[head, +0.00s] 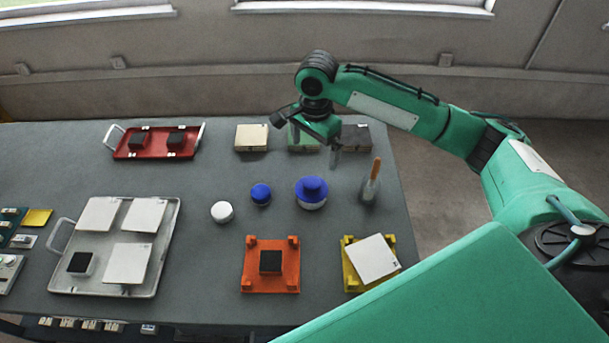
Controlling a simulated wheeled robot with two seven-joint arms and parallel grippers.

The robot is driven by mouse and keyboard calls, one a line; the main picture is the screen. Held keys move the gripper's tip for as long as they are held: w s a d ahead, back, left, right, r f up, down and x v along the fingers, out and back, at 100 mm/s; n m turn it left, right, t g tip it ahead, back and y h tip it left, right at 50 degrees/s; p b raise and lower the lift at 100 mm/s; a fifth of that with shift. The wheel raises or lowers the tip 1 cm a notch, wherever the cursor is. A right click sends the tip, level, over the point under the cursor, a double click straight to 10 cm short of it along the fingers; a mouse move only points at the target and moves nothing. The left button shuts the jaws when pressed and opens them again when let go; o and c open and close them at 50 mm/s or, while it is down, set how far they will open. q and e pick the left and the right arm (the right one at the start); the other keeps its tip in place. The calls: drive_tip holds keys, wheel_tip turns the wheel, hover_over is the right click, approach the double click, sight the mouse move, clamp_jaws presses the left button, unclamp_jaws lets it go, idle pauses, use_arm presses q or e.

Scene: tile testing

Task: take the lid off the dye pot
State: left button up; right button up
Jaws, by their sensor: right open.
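What looks like the dye pot is a white pot with a wide blue lid (312,187) and a raised blue knob, upright on the grey table (200,180). The lid sits on the pot. My right gripper (316,145) is open and empty, above the table and behind the pot in the picture, apart from the lid. My left gripper is not in view.
A small blue-topped jar (260,194) and a white round jar (222,211) stand left of the pot. A glass with an orange-handled brush (371,185) stands to its right. Orange (249,282) and yellow (351,279) stands are in front. Tile boxes (251,138) stand behind.

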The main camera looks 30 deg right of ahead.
drive_tip(key=p, duration=0.1)
hover_over(312, 183)
drive_tip(key=f, duration=0.8)
drive_tip(key=shift+d+f, duration=0.2)
drive_tip(key=shift+f+p, duration=0.25)
drive_tip(key=shift+p, duration=0.1)
drive_tip(key=f, duration=0.1)
drive_tip(key=f+p, duration=0.1)
drive_tip(key=f, duration=0.1)
drive_tip(key=shift+a+f, duration=0.2)
drive_tip(key=shift+f, duration=0.6)
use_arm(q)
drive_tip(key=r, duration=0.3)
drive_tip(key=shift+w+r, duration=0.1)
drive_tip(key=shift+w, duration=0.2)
use_arm(e)
drive_tip(key=c, duration=0.9)
